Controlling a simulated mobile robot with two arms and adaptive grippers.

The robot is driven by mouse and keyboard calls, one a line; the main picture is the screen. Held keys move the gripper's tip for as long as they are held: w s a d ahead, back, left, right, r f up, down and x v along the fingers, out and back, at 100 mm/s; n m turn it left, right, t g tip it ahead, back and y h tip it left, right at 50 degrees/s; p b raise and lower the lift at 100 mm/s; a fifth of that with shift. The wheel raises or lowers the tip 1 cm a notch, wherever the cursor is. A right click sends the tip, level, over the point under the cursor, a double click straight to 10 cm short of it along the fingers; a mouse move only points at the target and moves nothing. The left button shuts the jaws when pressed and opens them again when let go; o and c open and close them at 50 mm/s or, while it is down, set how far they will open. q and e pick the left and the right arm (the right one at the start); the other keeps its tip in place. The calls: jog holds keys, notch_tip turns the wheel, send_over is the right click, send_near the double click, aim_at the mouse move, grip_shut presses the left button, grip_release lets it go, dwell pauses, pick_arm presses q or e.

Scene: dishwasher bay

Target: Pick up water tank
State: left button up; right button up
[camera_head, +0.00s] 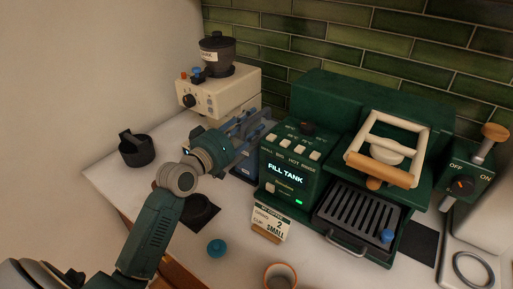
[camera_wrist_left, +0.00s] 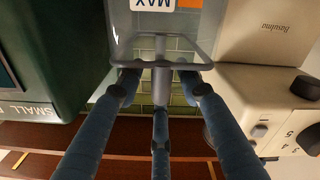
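The water tank (camera_head: 243,168) is a translucent blue-grey container standing at the left side of the green coffee machine (camera_head: 289,175). My left gripper (camera_head: 256,124) is at the tank's upper part, with its long blue fingers extended over it and partly hiding it. In the left wrist view the clear tank (camera_wrist_left: 195,30) carries a MAX label and appears upside down. My left gripper's fingers (camera_wrist_left: 158,85) reach to its near edge there, two spread apart and one between them. They look open; contact with the tank is unclear. My right gripper is out of view.
A cream grinder (camera_head: 225,95) stands close behind the tank. The tiled wall is behind.

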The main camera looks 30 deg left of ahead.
aim_at(256, 118)
pick_arm(q)
jog(key=w, duration=0.2)
jog(key=shift+w+d, duration=0.2)
jog(key=shift+w, duration=0.55)
jog(key=shift+d, duration=0.1)
jog(key=shift+c, duration=0.2)
jog(key=c, duration=0.8)
grip_shut()
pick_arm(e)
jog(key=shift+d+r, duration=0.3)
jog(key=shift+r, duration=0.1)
pick_arm(q)
jog(key=shift+r, duration=0.2)
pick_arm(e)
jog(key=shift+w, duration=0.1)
